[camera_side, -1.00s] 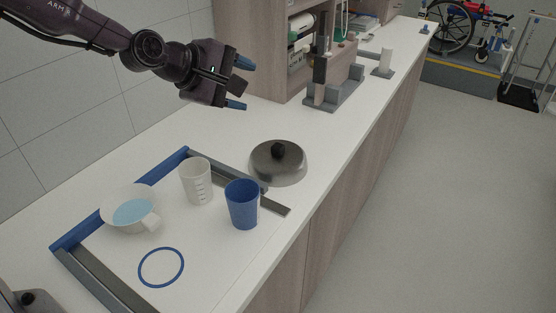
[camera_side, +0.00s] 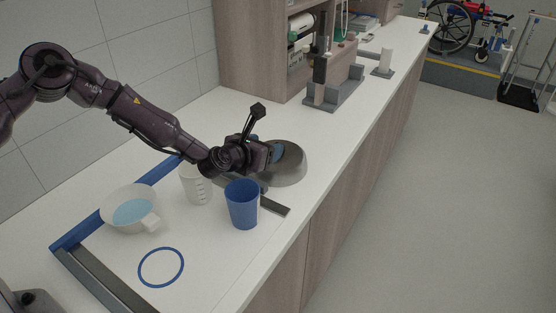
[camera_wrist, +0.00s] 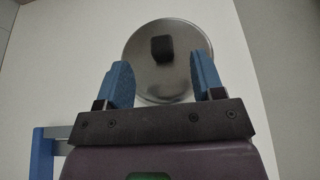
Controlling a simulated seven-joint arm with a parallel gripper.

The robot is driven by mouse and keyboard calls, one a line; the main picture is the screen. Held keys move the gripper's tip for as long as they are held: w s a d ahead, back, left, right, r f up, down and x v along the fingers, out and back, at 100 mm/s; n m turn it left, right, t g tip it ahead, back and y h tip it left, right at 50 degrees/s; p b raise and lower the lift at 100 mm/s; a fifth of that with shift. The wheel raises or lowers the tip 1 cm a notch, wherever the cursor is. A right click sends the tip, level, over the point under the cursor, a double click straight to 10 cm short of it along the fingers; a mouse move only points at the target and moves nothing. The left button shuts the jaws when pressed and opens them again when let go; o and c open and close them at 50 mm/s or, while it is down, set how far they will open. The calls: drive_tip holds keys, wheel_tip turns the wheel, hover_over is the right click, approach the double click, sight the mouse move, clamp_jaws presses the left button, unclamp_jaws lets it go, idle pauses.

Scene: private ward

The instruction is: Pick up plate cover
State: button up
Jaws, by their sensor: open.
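The plate cover (camera_side: 291,168) is a round metal dome lying on the white counter, just beyond the right end of the tray frame. In the wrist view the plate cover (camera_wrist: 145,53) shows with its black knob (camera_wrist: 162,48) ahead of and roughly between the fingertips. My gripper (camera_side: 277,150) is low over the near left side of the cover in the side view and hides its knob there. In the wrist view my gripper's (camera_wrist: 160,72) blue fingers are apart with nothing between them. I cannot tell whether a finger touches the cover.
A blue cup (camera_side: 242,206) and a white measuring cup (camera_side: 196,186) stand close below my arm. A grey stand (camera_side: 333,93) is behind; counter right of the cover is clear.

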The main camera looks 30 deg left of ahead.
drive_tip(key=shift+f, duration=0.55)
drive_tip(key=shift+x, duration=2.5)
clamp_jaws()
